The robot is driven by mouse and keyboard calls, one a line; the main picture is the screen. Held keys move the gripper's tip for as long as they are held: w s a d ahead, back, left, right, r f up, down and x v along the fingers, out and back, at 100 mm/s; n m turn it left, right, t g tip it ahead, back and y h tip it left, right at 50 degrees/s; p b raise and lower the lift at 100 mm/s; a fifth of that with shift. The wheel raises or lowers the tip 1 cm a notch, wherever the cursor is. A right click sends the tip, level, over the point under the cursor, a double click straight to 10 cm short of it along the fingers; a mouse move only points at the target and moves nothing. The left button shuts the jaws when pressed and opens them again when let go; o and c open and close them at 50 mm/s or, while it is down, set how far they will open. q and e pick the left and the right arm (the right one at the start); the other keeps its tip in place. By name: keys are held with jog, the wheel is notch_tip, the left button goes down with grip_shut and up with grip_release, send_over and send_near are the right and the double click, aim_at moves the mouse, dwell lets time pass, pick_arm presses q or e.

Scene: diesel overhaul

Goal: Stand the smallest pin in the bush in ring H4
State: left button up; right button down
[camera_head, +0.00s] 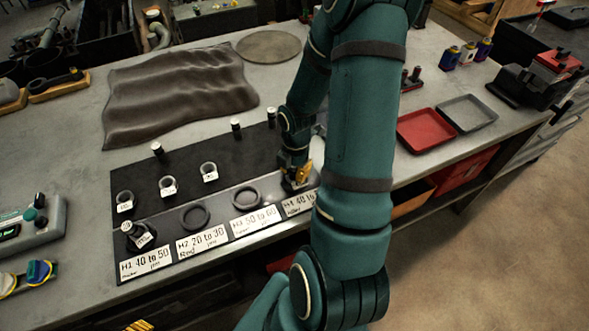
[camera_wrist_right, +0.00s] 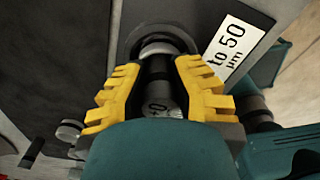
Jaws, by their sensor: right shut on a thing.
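My right gripper (camera_head: 299,178) is down over the right end of the ring row, beside the H4 card (camera_head: 298,203). In the right wrist view its yellow fingers (camera_wrist_right: 160,85) are shut on a pin (camera_wrist_right: 166,103) with a pale marked end and a dark band. The pin's far end points at a dark round ring (camera_wrist_right: 135,38), with a silver rim (camera_wrist_right: 158,47) inside it. I cannot tell whether the pin is in a bush, nor its size against the others. In the head view the gripper and arm hide most of ring H4. My left gripper is out of view.
Rings H2 (camera_head: 195,217) and H3 (camera_head: 246,197) look empty. Ring H1 holds a tagged bush with a dark pin (camera_head: 127,228). Tagged bushes (camera_head: 167,187) and several pins (camera_head: 157,149) stand on the black mat (camera_head: 190,153). A red tray (camera_head: 425,131) lies right of my arm.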

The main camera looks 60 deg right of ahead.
jog(key=shift+f, duration=0.1)
dwell(0.7)
jog(key=c, duration=0.9)
grip_release()
jog(key=r, duration=1.2)
jog(key=shift+d, duration=0.25)
